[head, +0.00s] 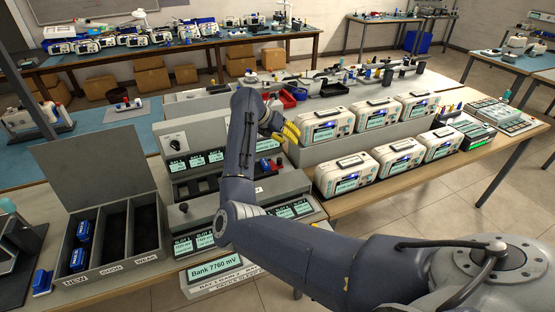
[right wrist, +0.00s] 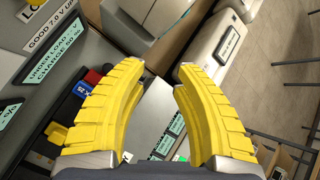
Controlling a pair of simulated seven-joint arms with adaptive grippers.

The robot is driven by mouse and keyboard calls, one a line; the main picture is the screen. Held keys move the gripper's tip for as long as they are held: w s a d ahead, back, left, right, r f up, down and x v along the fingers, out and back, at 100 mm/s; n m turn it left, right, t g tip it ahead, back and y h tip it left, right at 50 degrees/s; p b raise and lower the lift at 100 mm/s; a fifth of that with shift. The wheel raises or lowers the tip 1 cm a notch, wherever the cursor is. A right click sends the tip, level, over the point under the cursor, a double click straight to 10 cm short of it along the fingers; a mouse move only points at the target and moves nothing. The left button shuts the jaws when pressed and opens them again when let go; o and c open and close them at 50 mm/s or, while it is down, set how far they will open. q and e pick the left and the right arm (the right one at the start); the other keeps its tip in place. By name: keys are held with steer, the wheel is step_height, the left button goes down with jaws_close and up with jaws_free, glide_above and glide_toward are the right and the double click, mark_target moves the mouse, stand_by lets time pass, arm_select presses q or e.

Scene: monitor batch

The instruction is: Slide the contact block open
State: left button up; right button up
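The battery bank station stands at the centre of the head view, with a "Bank 7760 mV" display (head: 214,268) at its front. A grey bar with a dark round knob (head: 184,207) lies across it. I cannot tell for sure which part is the contact block. My right gripper (head: 287,131) is above the station's right side, its yellow fingers partly hidden by my arm. In the right wrist view the right gripper (right wrist: 165,70) is open and empty, its fingertips apart. A blue and red piece (right wrist: 88,84) shows beside its left finger. My left gripper is not in view.
A lidded grey tray (head: 113,242) with three compartments holds blue batteries at left. White monitors (head: 348,173) stand in two rows at right. Red and black bins (head: 287,98) sit behind the gripper. My right arm hides part of the station.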

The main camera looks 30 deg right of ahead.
steer(key=w+a+r+t+y, duration=0.1)
steer(key=w+a+t+y, duration=0.15)
steer(key=a+y, duration=0.2)
glide_toward(280, 159)
steer(key=shift+g, duration=0.35)
steer(key=x, duration=0.6)
steer(key=w+x, duration=0.1)
steer(key=x, duration=0.3)
steer(key=shift+o, duration=0.3)
steer(key=shift+r, duration=0.1)
jaws_close()
